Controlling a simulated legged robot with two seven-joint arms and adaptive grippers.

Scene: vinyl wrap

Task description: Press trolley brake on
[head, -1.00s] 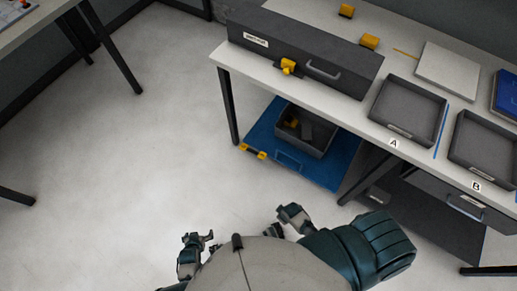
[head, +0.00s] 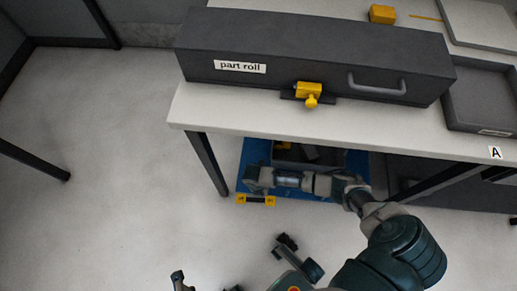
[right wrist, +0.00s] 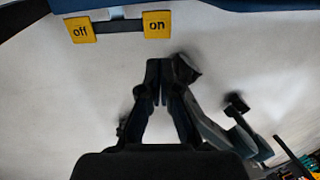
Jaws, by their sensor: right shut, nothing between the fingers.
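The trolley (head: 253,150) is blue and stands under the bench. Its brake bar has two yellow pedals, low at its front. In the right wrist view the pedal "off" (right wrist: 81,30) is on the left and the pedal "on" (right wrist: 157,25) on the right, both near the top edge. The "on" pedal (head: 270,200) shows small in the head view. My right gripper (right wrist: 157,66) is shut and empty, its tips below "on" in the picture with floor between. In the head view it (head: 252,180) is near the trolley front.
The bench (head: 240,118) overhangs the trolley, and its leg (head: 207,163) stands just left of the pedals. A dark "part roll" box (head: 300,65) with a yellow clamp (head: 310,92) is on top. A dark bin (head: 290,155) sits on the trolley. Floor at left is clear.

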